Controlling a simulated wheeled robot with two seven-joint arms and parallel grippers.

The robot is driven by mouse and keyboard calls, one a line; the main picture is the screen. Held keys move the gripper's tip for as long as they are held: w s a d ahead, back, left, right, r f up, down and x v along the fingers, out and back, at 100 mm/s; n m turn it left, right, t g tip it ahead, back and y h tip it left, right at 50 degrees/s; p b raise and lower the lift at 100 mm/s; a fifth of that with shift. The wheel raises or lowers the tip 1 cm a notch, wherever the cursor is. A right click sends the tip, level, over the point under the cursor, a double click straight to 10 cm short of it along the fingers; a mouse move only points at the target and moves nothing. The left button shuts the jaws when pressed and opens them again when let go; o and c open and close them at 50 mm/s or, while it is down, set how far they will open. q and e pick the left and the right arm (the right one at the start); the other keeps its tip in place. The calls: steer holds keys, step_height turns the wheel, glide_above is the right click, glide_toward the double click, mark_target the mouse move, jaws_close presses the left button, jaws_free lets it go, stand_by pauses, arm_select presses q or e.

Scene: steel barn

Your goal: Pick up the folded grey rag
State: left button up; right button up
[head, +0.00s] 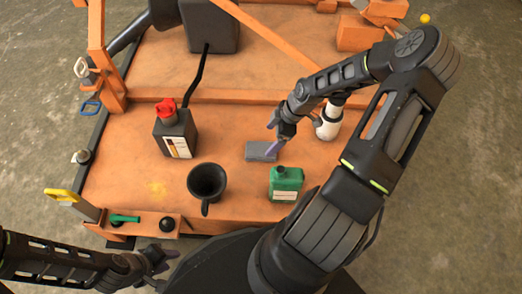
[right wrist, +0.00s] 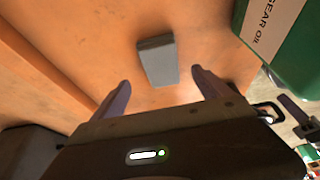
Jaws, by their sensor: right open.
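The folded grey rag (head: 259,151) lies flat on the orange bench top in the head view, left of the green bottle and behind it. In the right wrist view the rag (right wrist: 158,61) lies beyond my fingertips, between their lines. My right gripper (head: 277,147) is at the rag's right end in the head view. In the right wrist view my right gripper (right wrist: 160,85) is open with nothing between its fingers. My left gripper (head: 157,262) is low at the left, off the bench's front edge, and its jaws are too unclear to judge.
A green bottle (head: 285,184) stands close to the rag; its label shows in the right wrist view (right wrist: 275,25). A black funnel (head: 207,182), a black can with red cap (head: 174,131) and a white bottle (head: 328,122) stand around. An orange rail (head: 235,97) crosses behind.

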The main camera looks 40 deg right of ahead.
mark_target(262, 148)
steer(key=shift+x, duration=0.95)
steer(key=b+x, duration=0.4)
steer(key=x, duration=0.1)
steer(key=shift+a+f, duration=0.1)
steer(key=shift+a, duration=0.1)
steer(key=shift+w, duration=0.1)
steer(key=shift+c, duration=0.5)
steer(key=c, duration=1.4)
